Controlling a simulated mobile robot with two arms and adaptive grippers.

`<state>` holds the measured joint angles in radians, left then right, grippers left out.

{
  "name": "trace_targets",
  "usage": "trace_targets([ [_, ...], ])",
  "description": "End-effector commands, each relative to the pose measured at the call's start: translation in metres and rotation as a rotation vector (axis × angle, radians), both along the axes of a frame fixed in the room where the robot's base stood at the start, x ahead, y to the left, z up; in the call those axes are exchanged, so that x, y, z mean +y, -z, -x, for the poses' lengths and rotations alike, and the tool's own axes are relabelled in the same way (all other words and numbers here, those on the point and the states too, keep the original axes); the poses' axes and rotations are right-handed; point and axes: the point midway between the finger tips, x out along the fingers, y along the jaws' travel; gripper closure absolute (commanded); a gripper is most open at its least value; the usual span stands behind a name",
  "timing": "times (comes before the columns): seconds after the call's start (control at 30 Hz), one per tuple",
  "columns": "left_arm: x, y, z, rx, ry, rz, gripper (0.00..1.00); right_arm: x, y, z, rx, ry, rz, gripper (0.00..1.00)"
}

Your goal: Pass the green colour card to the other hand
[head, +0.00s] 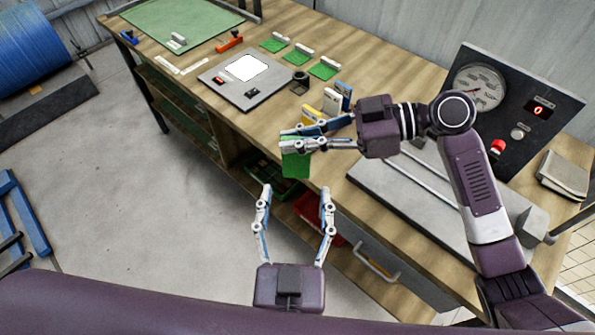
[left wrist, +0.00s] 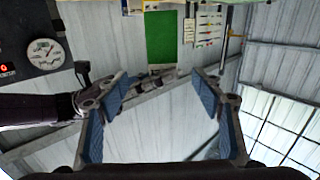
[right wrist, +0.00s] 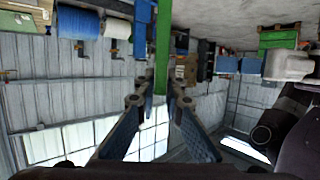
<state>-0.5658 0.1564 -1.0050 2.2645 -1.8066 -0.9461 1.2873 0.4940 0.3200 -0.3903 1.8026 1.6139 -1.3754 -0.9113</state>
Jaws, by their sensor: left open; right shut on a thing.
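The green colour card (head: 296,165) hangs from the fingertips of my right gripper (head: 306,139), beyond the table's front edge. My right gripper is shut on it; in the right wrist view the card (right wrist: 162,50) shows nearly edge-on between the fingertips. My left gripper (head: 295,208) is open and empty, nearer to me and below the card, its fingers pointing toward it. In the left wrist view the card (left wrist: 160,38) appears broad-side, beyond the gap between the open fingers, apart from them.
The wooden table (head: 385,75) carries a grey panel with a white square (head: 244,69), several small green pieces (head: 322,71), upright blocks (head: 332,102) near my right gripper and a dial gauge box (head: 480,85). A red bin (head: 310,207) sits below. Floor at left is largely clear.

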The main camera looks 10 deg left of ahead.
Motion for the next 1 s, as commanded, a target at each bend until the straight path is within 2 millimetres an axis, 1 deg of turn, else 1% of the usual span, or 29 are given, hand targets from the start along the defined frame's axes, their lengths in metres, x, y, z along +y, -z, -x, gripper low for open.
trace_targets([
  [0.3, 0.004, -0.001, -0.061, -0.004, -0.002, 0.001, 0.39, 0.000, 0.000, 0.000, 0.000, 0.000, 0.000, 1.00],
  [0.5, 0.005, 0.000, -0.091, -0.002, 0.001, -0.002, 0.39, 0.000, 0.000, 0.000, 0.000, 0.000, 0.000, 1.00],
  [0.7, 0.006, 0.000, -0.105, 0.000, 0.002, -0.001, 0.39, 0.000, 0.000, 0.000, 0.000, 0.000, 0.000, 1.00],
  [1.0, 0.006, 0.001, -0.106, 0.001, 0.001, -0.002, 0.39, 0.000, 0.000, 0.000, 0.000, 0.000, 0.000, 1.00],
])
